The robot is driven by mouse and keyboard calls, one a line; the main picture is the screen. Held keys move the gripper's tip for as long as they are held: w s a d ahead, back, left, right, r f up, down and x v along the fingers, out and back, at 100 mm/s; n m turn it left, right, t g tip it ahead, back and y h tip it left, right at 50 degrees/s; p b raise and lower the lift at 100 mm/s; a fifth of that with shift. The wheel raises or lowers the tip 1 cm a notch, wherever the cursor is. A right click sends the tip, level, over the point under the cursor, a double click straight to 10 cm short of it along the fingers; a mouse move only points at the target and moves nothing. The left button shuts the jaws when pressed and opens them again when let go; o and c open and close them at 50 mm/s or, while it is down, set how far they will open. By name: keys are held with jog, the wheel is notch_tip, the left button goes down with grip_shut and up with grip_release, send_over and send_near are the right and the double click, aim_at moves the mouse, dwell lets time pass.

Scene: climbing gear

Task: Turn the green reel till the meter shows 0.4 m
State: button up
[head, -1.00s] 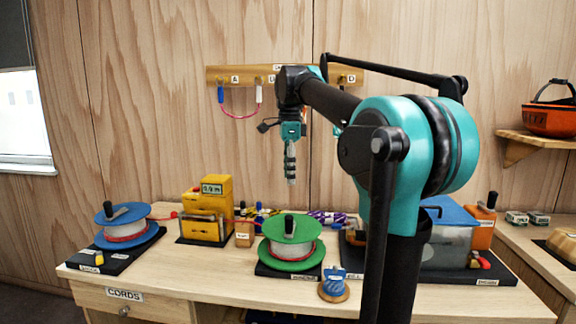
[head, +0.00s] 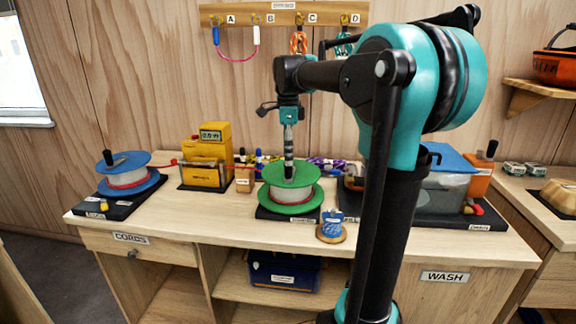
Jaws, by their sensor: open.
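The green reel (head: 290,202) stands on a dark base on the bench, a red-and-white cord wound on its drum. Its black crank handle is mostly hidden behind my gripper. My gripper (head: 289,173) points straight down with its fingertips at the handle on top of the reel; I cannot tell whether they touch it. The yellow meter (head: 208,157) stands to the left with a small display that seems to read 0.0 m. The blue reel (head: 126,172) stands at the far left, and a red cord runs from it to the meter.
A blue-and-wood round item (head: 332,228) sits at the right front. Purple rope (head: 325,165) lies behind. A lidded grey bin (head: 444,190) stands right. A hook rail (head: 285,15) hangs above.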

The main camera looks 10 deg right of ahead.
aim_at(288, 178)
jog(key=shift+f, duration=2.05)
